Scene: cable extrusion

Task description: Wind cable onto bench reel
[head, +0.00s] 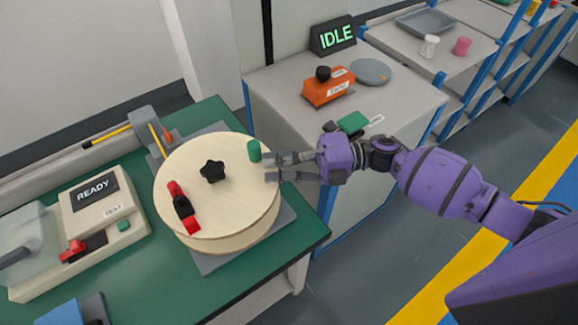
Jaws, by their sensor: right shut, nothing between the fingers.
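The bench reel (240,200) is a pale wooden drum lying flat on a grey base plate (212,264) on the green bench. A black star knob (212,171) sits at its middle. A green peg handle (254,151) stands near its right rim. A red and black clamp-like part (183,207) lies across its left side. My right gripper (268,168) is shut and empty at the reel's right edge, its fingertips close beside the green handle; I cannot tell whether they touch. My left gripper is not in view. No cable can be made out on the reel.
A beige tester reading READY (94,190) stands on the bench's left. A grey-white cabinet (280,84) to the right carries an orange device (328,90), a grey disc (371,71) and an IDLE sign (335,36). Shelving (480,60) stands behind at the right; the floor in front is clear.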

